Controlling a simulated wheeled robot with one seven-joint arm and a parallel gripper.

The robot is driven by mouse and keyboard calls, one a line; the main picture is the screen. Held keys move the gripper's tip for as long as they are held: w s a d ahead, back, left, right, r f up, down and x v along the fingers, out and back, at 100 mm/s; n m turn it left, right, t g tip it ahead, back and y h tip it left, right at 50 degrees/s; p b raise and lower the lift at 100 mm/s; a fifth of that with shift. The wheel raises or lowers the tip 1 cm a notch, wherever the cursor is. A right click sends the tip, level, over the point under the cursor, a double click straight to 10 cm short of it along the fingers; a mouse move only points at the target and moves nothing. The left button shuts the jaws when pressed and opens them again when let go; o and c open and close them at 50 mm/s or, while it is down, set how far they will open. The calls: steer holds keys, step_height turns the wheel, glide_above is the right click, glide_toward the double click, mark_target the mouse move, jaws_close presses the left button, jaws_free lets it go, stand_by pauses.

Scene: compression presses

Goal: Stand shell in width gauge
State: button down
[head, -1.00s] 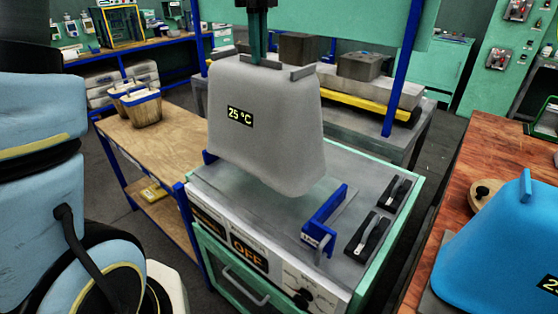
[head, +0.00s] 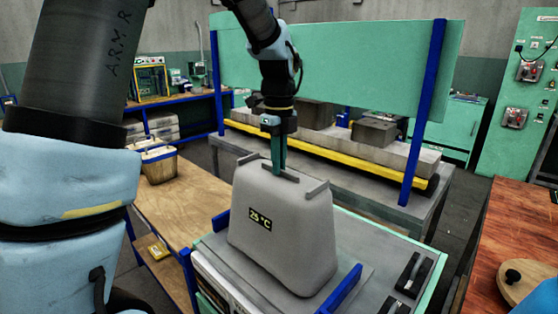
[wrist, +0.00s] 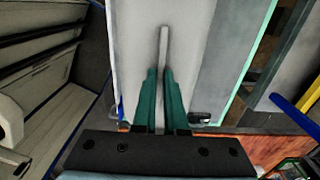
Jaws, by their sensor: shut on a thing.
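The shell (head: 290,225) is a grey, upright, tapered body with a "25 °C" label and small ribs on top. My gripper (head: 279,170) is above it, its teal fingers shut on the middle top rib. In the wrist view the rib (wrist: 164,45) runs between the fingers. The shell is on or just above the grey plate of the width gauge, whose blue right stop (head: 342,291) shows beside the shell's lower right. A blue piece (head: 221,221) shows at its left. Whether the base touches the plate, I cannot tell.
Two black-handled clamps (head: 414,273) lie on the bench top at right. A wooden bench (head: 185,205) with a bucket (head: 160,165) stands at left. Behind are a blue-posted green screen (head: 340,65) and a yellow rail (head: 330,158). A reddish wooden table (head: 510,225) is at right.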

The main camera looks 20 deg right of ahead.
steer(key=shift+f, duration=0.2)
steer(key=c, duration=1)
jaws_free()
steer(key=shift+o, duration=0.2)
step_height(320, 180, up, 12)
steer(key=b, duration=0.2)
steer(key=a+f+n, duration=1.1)
steer(key=a+n, duration=0.4)
steer(key=a, duration=0.1)
steer(key=s+a+f+n, duration=0.3)
steer(key=a+f+n, duration=0.1)
steer(key=a+n, duration=0.2)
steer(key=s+a+f+n+t, duration=0.1)
steer(key=s+a+f+n, duration=0.3)
steer(key=n, duration=0.4)
steer(key=shift+a+f+n+t, duration=0.3)
steer(key=shift+a+f, duration=0.15)
steer(key=shift+a, duration=0.65)
